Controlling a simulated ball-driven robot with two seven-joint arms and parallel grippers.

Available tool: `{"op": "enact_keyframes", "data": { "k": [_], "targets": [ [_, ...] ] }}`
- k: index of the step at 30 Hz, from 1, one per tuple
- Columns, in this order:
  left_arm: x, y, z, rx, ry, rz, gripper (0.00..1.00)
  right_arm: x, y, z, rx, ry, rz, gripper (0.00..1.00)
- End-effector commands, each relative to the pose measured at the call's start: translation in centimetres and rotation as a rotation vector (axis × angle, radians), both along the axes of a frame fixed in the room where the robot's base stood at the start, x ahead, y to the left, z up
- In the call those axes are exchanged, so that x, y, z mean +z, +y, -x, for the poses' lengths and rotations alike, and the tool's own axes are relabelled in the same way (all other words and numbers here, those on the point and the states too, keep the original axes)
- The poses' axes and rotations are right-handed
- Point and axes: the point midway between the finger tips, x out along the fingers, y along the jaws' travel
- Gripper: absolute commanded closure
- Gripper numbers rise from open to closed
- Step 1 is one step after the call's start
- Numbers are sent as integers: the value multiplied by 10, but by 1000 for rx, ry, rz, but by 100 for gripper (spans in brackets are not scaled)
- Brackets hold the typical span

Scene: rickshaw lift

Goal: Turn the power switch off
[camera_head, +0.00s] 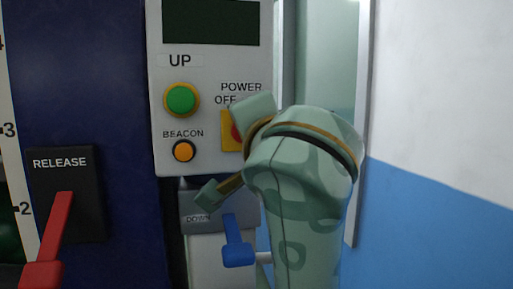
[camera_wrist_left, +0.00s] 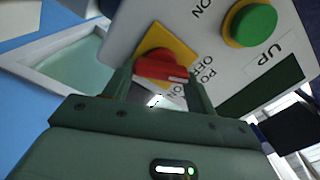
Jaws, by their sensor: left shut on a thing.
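The power switch is a red knob (camera_wrist_left: 160,67) on a yellow plate (camera_wrist_left: 163,38), close in front of my left gripper (camera_wrist_left: 160,82). The gripper's two fingers stand on either side of the knob and are shut on it. A pale mark on the knob faces the OFF and ON lettering; I cannot tell which it points to. In the head view the knob (camera_head: 237,136) and plate (camera_head: 228,130) show only at their left edge. My right gripper is not in view.
The grey control panel (camera_head: 212,72) carries a green UP button (camera_head: 181,99) and an orange BEACON button (camera_head: 184,151). A blue lever (camera_head: 237,248) is below, close to my wrist. A red RELEASE lever (camera_head: 55,240) stands at the lower left.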

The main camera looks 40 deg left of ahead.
Motion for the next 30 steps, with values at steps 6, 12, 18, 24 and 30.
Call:
{"op": "enact_keyframes", "data": {
  "k": [6, 12, 18, 24, 30],
  "targets": [
    [-4, 0, -1, -2, -113, 104, 66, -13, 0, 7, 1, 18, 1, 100],
    [-3, 1, -1, 0, -183, 165, 66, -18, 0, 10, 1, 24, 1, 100],
    [-1, 1, 0, 0, -218, 195, 66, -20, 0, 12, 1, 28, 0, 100],
    [-1, 1, 0, 0, -229, 204, 66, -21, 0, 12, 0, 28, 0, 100],
    [-1, 1, 0, 0, -229, 206, 66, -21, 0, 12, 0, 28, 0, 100]
  ]
}}
